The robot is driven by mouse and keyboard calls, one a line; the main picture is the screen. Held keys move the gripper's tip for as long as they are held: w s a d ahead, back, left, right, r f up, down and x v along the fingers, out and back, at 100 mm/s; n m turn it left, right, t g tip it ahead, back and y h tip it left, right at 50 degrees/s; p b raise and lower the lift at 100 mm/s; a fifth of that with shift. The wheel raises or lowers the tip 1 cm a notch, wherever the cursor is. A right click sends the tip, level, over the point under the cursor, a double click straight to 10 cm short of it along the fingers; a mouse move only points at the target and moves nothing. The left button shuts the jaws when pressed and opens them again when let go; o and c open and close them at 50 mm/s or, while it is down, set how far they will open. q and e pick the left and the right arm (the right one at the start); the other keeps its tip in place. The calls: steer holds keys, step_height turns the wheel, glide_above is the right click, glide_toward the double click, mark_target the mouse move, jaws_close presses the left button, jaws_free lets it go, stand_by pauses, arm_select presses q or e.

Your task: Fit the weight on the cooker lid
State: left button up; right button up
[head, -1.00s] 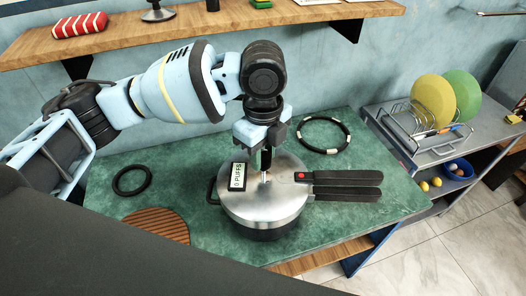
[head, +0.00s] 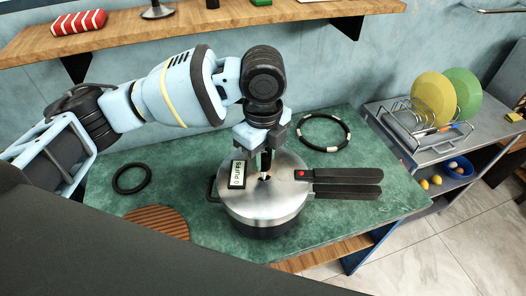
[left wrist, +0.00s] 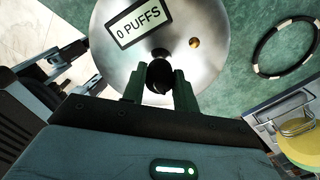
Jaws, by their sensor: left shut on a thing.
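The silver cooker lid (head: 285,193) sits on the pressure cooker on the green worktop, its dark handles (head: 347,184) pointing right. My left gripper (head: 266,172) points down over the lid's middle, shut on the small dark weight (left wrist: 160,75). The weight is between the green fingers in the left wrist view, close over the lid's centre. A metal stub (left wrist: 160,53) shows just beyond it; I cannot tell whether they touch. A brass-coloured fitting (left wrist: 195,43) is on the lid. A "0 PUFFS" label (left wrist: 138,22) shows by the lid. My right gripper is not in the head view.
A black ring with pale bands (head: 324,132) lies behind the cooker, a plain black ring (head: 132,179) and a brown ribbed mat (head: 157,221) to its left. A plate rack (head: 425,130) stands right. Mechanical parts, possibly mine, show at left (left wrist: 60,75) in the wrist view.

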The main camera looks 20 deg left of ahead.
mark_target(263, 155)
arm_select(q)
steer(key=shift+f, duration=1.4)
steer(key=o, duration=1.1)
step_height(263, 155, up, 8)
steer(key=shift+f, duration=0.1)
steer(key=shift+s+f, duration=0.1)
